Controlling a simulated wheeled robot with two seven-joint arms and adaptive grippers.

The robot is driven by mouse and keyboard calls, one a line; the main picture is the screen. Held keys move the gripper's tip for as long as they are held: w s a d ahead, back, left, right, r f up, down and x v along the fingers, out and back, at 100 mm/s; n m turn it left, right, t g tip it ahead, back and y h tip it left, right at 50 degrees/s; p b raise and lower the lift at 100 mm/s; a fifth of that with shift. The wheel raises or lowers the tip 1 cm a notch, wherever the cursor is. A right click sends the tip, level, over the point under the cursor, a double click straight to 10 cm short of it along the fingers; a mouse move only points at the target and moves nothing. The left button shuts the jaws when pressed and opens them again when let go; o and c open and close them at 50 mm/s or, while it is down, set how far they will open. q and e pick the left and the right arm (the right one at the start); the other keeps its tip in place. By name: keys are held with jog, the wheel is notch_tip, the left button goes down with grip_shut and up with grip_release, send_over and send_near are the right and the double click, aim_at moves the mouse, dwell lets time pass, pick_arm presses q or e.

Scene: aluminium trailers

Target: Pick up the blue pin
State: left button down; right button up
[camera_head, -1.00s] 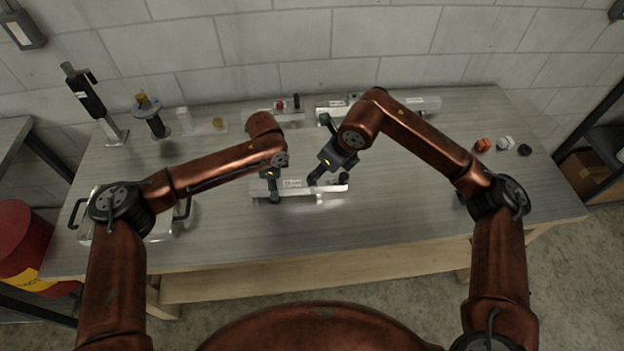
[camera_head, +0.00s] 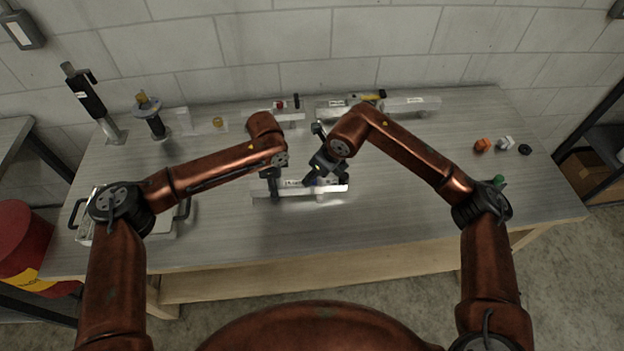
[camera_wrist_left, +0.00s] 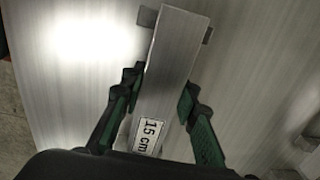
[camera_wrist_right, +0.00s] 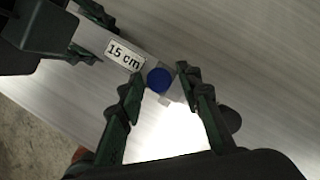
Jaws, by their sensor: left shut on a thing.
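The blue pin (camera_wrist_right: 159,80) shows in the right wrist view as a round blue top on the metal bar trailer, beside its "15 cm" label. My right gripper (camera_wrist_right: 160,78) is open, with one finger on each side of the pin; I cannot tell whether they touch it. The trailer (camera_wrist_left: 172,60) lies lengthwise between the fingers of my left gripper (camera_wrist_left: 160,92), which is shut on it. In the head view the trailer (camera_head: 335,188) lies mid-table, with my left gripper (camera_head: 272,186) at its left end and my right gripper (camera_head: 312,180) over its right part.
More metal bars (camera_head: 408,105) lie along the back by the wall. A handled tray (camera_head: 160,225) is at the left. Orange (camera_head: 482,145), white (camera_head: 505,142) and black (camera_head: 525,149) small pieces and a green one (camera_head: 499,181) are at the right. The front middle is clear.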

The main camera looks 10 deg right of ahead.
grip_shut()
jog(key=shift+r, duration=0.1)
pick_arm(q)
jog(key=c, duration=1.4)
grip_release()
jog(key=shift+c, duration=0.2)
pick_arm(e)
notch_tip(320, 180, up, 10)
pick_arm(q)
jog(key=shift+r, duration=0.1)
notch_tip(320, 180, up, 12)
jog(key=shift+f, duration=0.1)
